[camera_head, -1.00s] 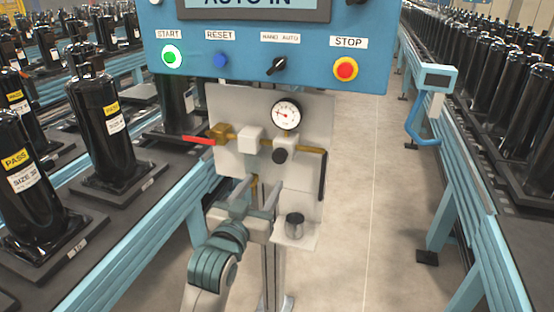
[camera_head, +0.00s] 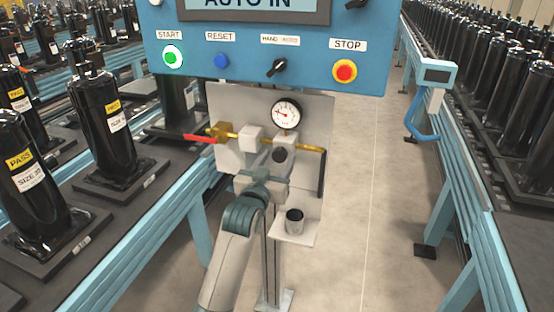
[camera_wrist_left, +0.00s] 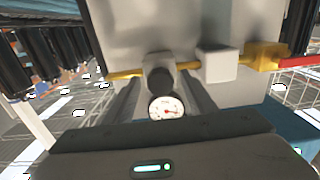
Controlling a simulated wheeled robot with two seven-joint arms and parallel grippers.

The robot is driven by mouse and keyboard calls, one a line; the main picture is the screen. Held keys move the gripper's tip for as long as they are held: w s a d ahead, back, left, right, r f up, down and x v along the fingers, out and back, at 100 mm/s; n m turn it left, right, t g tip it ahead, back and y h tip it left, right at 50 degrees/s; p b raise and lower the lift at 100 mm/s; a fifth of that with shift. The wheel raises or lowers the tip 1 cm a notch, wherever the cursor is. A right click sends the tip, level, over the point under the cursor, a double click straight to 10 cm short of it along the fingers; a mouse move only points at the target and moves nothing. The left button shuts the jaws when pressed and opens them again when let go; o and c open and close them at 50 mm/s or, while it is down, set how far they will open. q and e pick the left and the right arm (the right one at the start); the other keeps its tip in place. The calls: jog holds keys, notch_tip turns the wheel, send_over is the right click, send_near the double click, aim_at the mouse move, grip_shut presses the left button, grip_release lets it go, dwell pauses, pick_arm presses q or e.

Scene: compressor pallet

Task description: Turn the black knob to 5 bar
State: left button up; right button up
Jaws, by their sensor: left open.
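The black knob (camera_head: 280,155) sits on the front of a pale regulator block on the grey panel (camera_head: 312,180), below the round white gauge (camera_head: 286,114). The gauge's small red needle points to the left; its figures are too small to read. My left gripper (camera_head: 267,162) is open just in front of and below the knob. In the left wrist view, which looks upside down, the knob (camera_wrist_left: 159,81) shows between the tips of the two open fingers (camera_wrist_left: 160,88), with the gauge (camera_wrist_left: 166,107) below it. I cannot tell whether the fingers touch the knob. My right gripper is out of view.
A red lever (camera_head: 200,138) and brass pipe (camera_head: 310,147) run across the panel. A small shelf (camera_head: 300,236) holds a dark-topped metal cup (camera_head: 294,220). The blue control box (camera_head: 265,60) overhangs above.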

pick_arm(q)
jog(key=c, duration=1)
jog(key=shift+c, duration=0.2)
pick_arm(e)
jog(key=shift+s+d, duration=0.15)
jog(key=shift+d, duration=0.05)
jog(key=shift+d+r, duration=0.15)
